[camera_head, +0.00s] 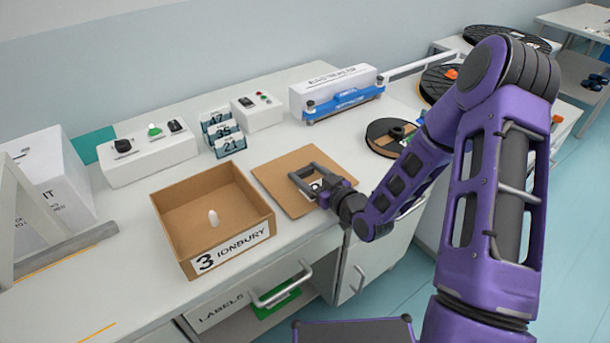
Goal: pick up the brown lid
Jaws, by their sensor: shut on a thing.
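The brown lid (279,179) is a flat square cardboard-coloured panel on the white worktop, right of the open brown box. My gripper (304,178) is over the right part of the lid, its two grey fingers reaching left across it. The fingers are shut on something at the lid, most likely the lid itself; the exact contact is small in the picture. The lid looks flat, and I cannot tell whether it touches the worktop. The gripper's wrist hides its lower right part.
Behind stand number cards (222,133), a white switch box (147,152) and a blue-and-white device (343,99). A black reel (391,136) lies right of the lid. An open drawer (262,306) is below.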

